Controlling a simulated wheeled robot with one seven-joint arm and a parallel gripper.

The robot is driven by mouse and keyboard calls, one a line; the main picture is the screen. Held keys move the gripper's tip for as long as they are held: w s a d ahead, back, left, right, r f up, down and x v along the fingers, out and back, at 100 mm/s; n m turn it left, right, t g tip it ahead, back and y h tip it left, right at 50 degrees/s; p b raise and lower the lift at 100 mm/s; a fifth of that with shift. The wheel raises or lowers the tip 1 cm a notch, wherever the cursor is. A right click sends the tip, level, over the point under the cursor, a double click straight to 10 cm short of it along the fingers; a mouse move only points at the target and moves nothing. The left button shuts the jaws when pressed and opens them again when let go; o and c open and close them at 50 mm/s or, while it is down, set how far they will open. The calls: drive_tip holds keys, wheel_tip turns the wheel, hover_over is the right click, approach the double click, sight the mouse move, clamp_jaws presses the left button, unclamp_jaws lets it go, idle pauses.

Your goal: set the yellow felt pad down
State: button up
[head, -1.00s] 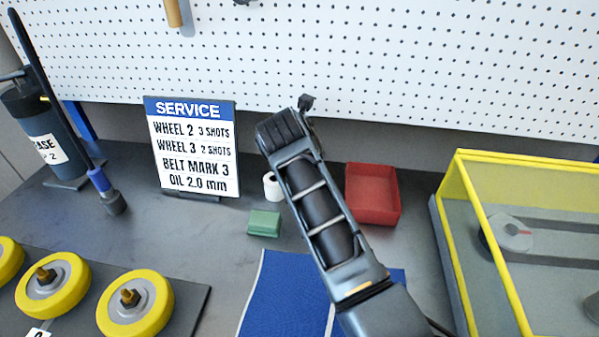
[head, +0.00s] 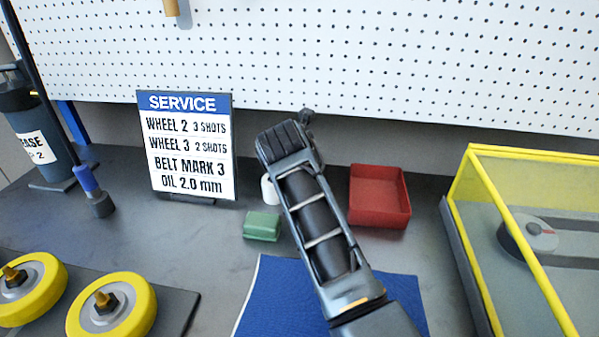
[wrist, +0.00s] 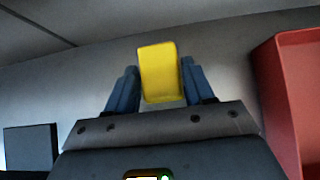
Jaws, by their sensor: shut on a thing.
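The yellow felt pad (wrist: 159,72) shows in the wrist view as a small yellow block with rounded edges. My gripper (wrist: 158,80) is shut on it, one blue finger on each side. The pad stands out past the fingertips. In the head view my arm reaches up over the bench, and its upper end is near the back. The fingers and the pad are hidden there. I cannot tell how far the pad is above the bench.
A red bin (head: 379,196) stands right of my arm; it also shows close at the right in the wrist view (wrist: 295,95). A green block (head: 261,226), a white roll (head: 268,189) and a service sign (head: 189,146) are left. A blue mat (head: 272,295) lies below, a yellow-framed guard (head: 503,230) right.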

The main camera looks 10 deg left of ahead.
drive_tip(key=shift+f, duration=0.1)
drive_tip(key=o, duration=1)
drive_tip(key=v, duration=1.2)
